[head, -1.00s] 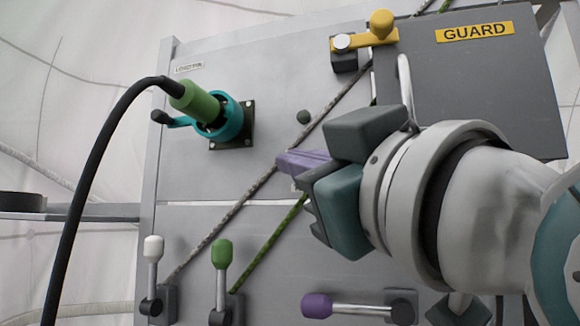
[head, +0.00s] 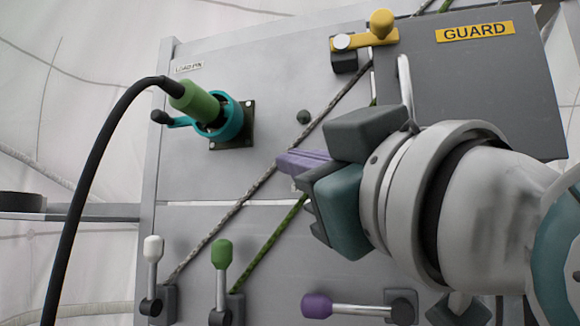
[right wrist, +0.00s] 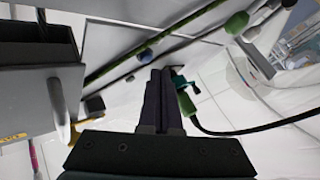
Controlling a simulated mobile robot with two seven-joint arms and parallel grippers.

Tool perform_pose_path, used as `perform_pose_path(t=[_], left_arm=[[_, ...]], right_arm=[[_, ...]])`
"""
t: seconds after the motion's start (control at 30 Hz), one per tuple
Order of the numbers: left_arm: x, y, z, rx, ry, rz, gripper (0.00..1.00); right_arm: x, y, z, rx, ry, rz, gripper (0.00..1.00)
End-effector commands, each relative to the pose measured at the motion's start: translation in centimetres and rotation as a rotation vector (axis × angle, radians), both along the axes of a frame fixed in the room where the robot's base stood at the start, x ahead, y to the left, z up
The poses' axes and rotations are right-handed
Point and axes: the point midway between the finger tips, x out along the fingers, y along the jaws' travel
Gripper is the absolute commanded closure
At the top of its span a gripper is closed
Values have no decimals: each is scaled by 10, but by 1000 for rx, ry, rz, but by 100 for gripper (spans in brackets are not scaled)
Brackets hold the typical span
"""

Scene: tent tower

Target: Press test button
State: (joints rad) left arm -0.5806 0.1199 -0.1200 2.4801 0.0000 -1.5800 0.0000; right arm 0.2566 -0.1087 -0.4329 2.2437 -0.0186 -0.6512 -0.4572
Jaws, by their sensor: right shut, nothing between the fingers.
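A small dark round button (head: 303,117) sits on the grey panel (head: 270,75), right of the teal socket. It carries no readable label, so I cannot tell for certain that it is the test button. My right gripper (head: 290,161) is shut and empty, its purple fingers pointing left in front of the panel, just below the button in the picture. They look apart from it, but I cannot judge the depth. In the right wrist view the shut fingers (right wrist: 160,75) point at the panel, and a dark round knob (right wrist: 145,56) shows near their tips. My left gripper is not in view.
A green plug (head: 194,101) with a black cable sits in the teal socket (head: 231,120). The dark guard plate (head: 480,85) with its handle and a yellow latch (head: 372,32) is at upper right. White, green and purple levers (head: 317,306) line the bottom. Ropes cross the panel diagonally.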

Motion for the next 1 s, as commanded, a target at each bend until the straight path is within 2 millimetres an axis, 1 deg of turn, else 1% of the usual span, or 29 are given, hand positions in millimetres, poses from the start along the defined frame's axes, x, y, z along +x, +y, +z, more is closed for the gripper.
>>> perform_pose_path(t=[0.23,0.5,1.0], left_arm=[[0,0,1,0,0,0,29],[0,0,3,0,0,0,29],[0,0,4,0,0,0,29]], right_arm=[[1,0,0,-1,0,0,100],[8,-3,0,-1,0,-1,100],[10,-3,0,0,0,0,100]])
